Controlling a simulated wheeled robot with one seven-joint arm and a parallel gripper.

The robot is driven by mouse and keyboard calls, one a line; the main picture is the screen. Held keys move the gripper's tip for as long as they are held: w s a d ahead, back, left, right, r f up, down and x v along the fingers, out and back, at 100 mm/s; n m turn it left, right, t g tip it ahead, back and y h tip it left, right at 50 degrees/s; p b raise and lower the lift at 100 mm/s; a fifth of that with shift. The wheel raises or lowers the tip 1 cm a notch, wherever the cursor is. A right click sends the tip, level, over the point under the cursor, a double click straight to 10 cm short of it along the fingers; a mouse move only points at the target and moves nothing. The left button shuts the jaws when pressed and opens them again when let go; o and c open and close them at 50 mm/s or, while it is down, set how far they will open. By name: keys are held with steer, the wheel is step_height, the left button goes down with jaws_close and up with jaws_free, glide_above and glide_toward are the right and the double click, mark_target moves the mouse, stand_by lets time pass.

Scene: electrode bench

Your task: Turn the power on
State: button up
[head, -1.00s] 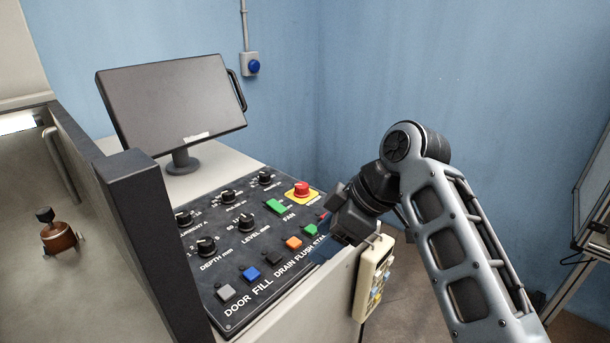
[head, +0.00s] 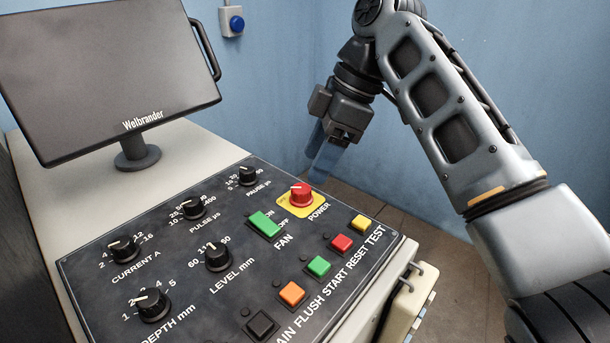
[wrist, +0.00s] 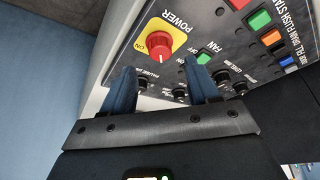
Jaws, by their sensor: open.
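The red POWER knob (head: 300,195) sits on a yellow plate at the far right part of the dark control panel (head: 180,270). In the wrist view the knob (wrist: 161,47) lies ahead of the fingers, with a white pointer line and an ON label on its plate. My gripper (head: 325,155) hangs above and beyond the knob in the head view, apart from it. Its two blue fingers (wrist: 164,88) are spread open and empty in the wrist view.
The green FAN rocker (head: 264,224) is close to the knob. Several coloured buttons, including a yellow TEST button (head: 361,223), line the panel's front. A monitor (head: 110,80) stands behind the dials. A handheld pendant (head: 412,300) hangs at the bench side.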

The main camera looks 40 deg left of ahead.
mark_target(303, 188)
steer(key=x, duration=0.5)
steer(key=shift+s+a+f, duration=0.1)
steer(key=shift+f, duration=0.2)
steer(key=shift+c, duration=0.2)
steer(key=c, duration=1)
